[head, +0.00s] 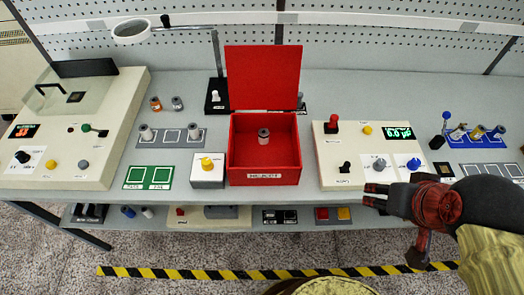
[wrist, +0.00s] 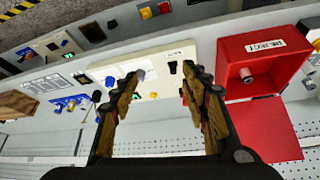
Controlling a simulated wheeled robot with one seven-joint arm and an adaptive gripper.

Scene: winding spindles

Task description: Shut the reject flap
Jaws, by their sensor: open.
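The reject flap (head: 263,77) is the red lid of the red reject box (head: 264,180). It stands raised at the back of the box, so the box is open. A grey spindle (head: 263,135) stands upright inside the box. In the wrist view the flap (wrist: 268,126) and the box (wrist: 235,85) lie on the right, with the spindle (wrist: 246,76) inside. My gripper (head: 372,198) is at the right, in front of the bench edge, apart from the flap. In the wrist view my gripper (wrist: 160,82) has its fingers spread, with nothing held between them.
A cream panel with knobs (head: 330,158) stands right of the box. A yellow-button block (head: 208,170) sits close at its left. A magnifier on a stand (head: 132,30) rises behind left. A black stand (head: 216,100) is behind the box. Bare bench (head: 345,95) lies to the back right.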

